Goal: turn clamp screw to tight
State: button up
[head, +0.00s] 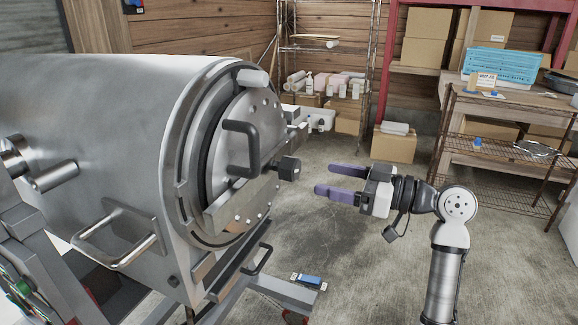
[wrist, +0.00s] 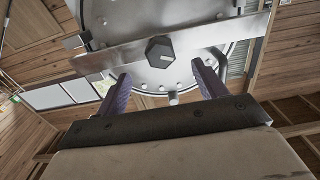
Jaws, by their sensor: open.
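The clamp screw has a dark faceted knob (head: 288,168) on a flat metal bar (head: 245,200) across the round door (head: 235,130) of a large steel drum. In the wrist view the knob (wrist: 160,51) sits on the bar, ahead of my gripper and roughly centred between its fingers. A pale mark shows on the knob's face. My gripper (head: 333,181) has two purple fingers and is open and empty. It is to the right of the knob in the head view, apart from it, with its fingers pointing at the door. In the wrist view the gripper (wrist: 163,90) shows both fingers spread.
A black handle (head: 241,147) stands out from the door, and another black handle (head: 258,262) is below it. A blue object (head: 308,281) lies on the lower frame. Wire shelves (head: 500,140) with boxes stand at the back right. The floor around my gripper is clear.

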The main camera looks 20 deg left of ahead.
aim_at(298, 171)
jog(key=a+p, duration=0.2)
jog(key=a, duration=0.7)
jog(key=shift+w+a, duration=0.15)
jog(key=shift+a, duration=0.15)
jog(key=shift+c, duration=0.3)
jog(key=c, duration=0.9)
jog(key=shift+m, duration=0.4)
jog(key=m+p, duration=0.2)
jog(key=m, duration=0.1)
jog(key=m+p, duration=0.1)
jog(key=m, duration=0.1)
jog(key=shift+r+p, duration=0.25)
jog(key=shift+p, duration=0.1)
jog(key=m+p, duration=0.2)
jog(key=m, duration=0.1)
jog(key=shift+m+p, duration=0.35)
jog(key=shift+m, duration=0.05)
jog(key=shift+m+p, duration=1)
jog(key=shift+m, duration=0.3)
jog(key=shift+f, duration=0.1)
